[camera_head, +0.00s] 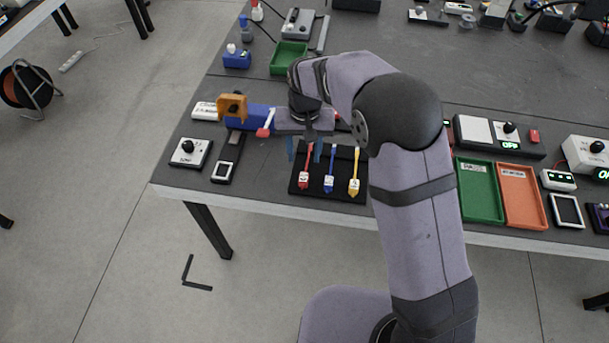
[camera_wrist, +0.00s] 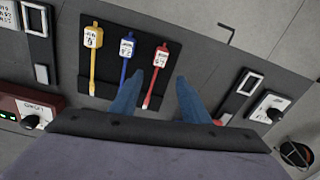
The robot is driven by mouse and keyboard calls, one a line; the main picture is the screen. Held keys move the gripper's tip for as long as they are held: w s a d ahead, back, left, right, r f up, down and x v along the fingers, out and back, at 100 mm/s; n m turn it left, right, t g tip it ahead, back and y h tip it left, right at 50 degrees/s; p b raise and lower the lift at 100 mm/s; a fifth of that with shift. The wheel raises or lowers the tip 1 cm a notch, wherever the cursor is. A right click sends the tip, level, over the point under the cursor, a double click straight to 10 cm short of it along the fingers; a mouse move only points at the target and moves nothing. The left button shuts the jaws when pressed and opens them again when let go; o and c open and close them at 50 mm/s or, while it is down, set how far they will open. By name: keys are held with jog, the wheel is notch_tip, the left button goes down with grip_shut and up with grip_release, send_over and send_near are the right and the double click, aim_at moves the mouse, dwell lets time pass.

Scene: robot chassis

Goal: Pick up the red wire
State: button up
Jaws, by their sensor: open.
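The red wire (camera_head: 304,179) lies on a black board (camera_head: 345,193) near the table's front edge, left of a blue wire (camera_head: 329,180) and a yellow wire (camera_head: 354,182). Each has a white label. In the wrist view the red wire (camera_wrist: 155,76) is the rightmost of the three. My gripper (camera_head: 304,150) is open and empty, with its blue fingers over the far part of the board. In the wrist view the red wire shows between the fingertips of my gripper (camera_wrist: 160,86), nearer the left one. I cannot tell its exact height above the wire.
Left of the board are a black-framed device (camera_head: 223,171), a white knob box (camera_head: 189,153) and an orange bracket (camera_head: 233,106) on a blue part. Right of my arm are a green tray (camera_head: 480,190) and an orange tray (camera_head: 522,195). The table's front edge is close.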

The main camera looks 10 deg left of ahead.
aim_at(304, 173)
jog(key=shift+s+d+f+m+g, duration=0.15)
jog(key=shift+s+d+m+g, duration=0.15)
jog(key=shift+s+m, duration=0.2)
jog(key=shift+m, duration=0.4)
jog(key=shift+w+a+f+p, duration=0.15)
jog(key=shift+f+p, duration=0.6)
jog(key=shift+f, duration=1.1)
jog(key=shift+w+a+f+p, duration=0.15)
jog(key=shift+f+p, duration=0.6)
jog(key=shift+f, duration=1.05)
jog(key=shift+d, duration=0.1)
jog(key=shift+c, duration=0.7)
grip_shut()
